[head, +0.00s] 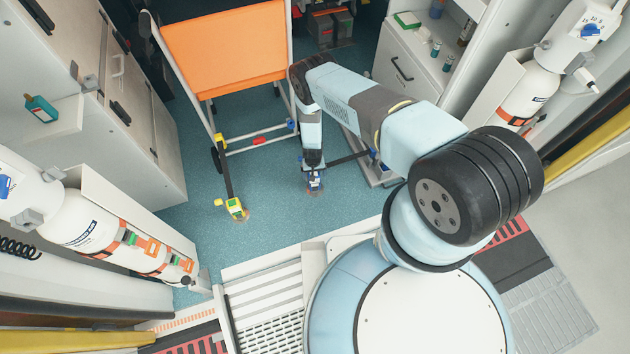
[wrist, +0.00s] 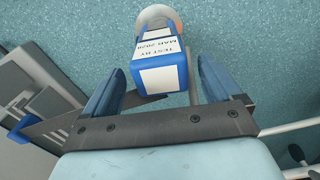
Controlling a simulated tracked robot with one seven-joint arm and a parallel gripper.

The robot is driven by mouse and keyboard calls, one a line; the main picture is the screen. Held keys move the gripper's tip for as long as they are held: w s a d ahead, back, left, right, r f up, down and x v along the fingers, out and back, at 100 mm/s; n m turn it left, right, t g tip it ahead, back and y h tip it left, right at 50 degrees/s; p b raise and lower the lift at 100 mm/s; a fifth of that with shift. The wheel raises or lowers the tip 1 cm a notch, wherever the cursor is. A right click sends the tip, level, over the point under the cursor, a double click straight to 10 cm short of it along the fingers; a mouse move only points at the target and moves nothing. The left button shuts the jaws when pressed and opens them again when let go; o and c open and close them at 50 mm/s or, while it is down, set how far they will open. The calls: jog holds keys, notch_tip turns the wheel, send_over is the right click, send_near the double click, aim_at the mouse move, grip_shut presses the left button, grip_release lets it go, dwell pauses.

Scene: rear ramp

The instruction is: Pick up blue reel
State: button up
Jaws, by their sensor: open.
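The blue reel (head: 315,181) is low near the floor, right of the yellow reel, in the head view. In the wrist view the blue reel (wrist: 158,62) shows as a blue block with white labels, one reading "TEST BY MAR 2028". My gripper (head: 313,168) is directly above it, pointing down. In the wrist view my gripper (wrist: 160,68) is open, with one blue finger on each side of the block. A gap shows at the right finger; contact at the left is hard to tell. The reel's lower part is hidden.
An orange-backed wheeled chair (head: 225,50) stands behind, left of my arm. A yellow reel (head: 236,208) is at the end of a dark strap at its front. A pale orange-edged disc (wrist: 160,16) shows beyond the blue reel. Teal floor (head: 270,220) is clear between the reels and the ramp.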

jog(key=shift+f, duration=0.7)
grip_shut()
dwell(0.5)
